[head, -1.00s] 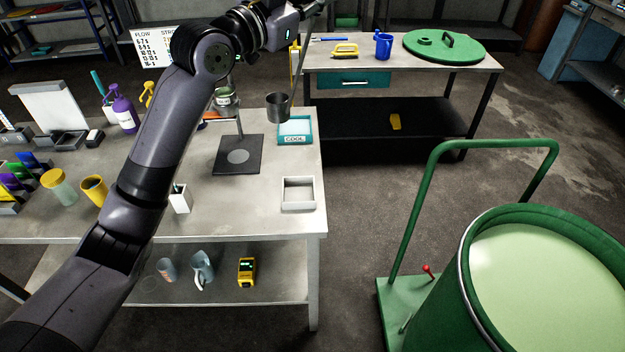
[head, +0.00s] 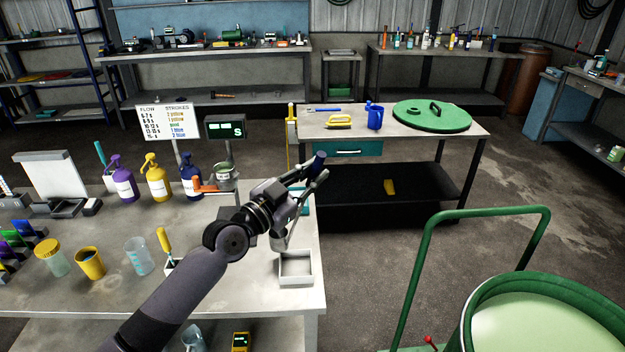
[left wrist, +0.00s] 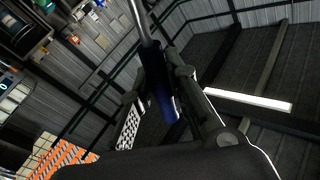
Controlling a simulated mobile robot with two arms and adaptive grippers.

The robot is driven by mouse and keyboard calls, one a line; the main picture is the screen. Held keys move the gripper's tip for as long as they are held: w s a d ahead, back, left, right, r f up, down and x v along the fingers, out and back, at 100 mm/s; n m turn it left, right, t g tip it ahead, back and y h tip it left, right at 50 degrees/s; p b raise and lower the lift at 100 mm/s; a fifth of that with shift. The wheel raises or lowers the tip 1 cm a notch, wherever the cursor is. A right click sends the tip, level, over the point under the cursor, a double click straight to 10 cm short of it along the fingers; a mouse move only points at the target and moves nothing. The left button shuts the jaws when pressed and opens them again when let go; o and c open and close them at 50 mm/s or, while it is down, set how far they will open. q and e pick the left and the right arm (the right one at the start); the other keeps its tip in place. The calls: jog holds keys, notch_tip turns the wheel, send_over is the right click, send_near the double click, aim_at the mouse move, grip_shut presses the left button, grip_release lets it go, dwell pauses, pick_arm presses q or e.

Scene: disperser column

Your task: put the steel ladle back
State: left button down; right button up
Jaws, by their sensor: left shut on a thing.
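My left gripper (head: 308,180) is shut on the steel ladle. The ladle's dark blue grip (head: 319,158) sticks up at the fingertips. Its steel lower end shows below the gripper, just above or behind the white square tray (head: 296,280); I cannot tell whether they touch. In the left wrist view the blue grip (left wrist: 166,101) sits between the two fingers, and the steel rod (left wrist: 143,22) runs away from it. My right gripper is not in view.
A teal tray (head: 304,200) is partly hidden behind my gripper. A green drum (head: 480,312) stands at right.

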pick_arm(q)
jog(key=shift+f, duration=0.45)
jog(key=shift+w, duration=0.1)
jog(key=shift+f+b, duration=0.45)
jog(key=shift+b, duration=0.2)
jog(key=c, duration=1.6)
grip_release()
jog(key=shift+o, duration=0.2)
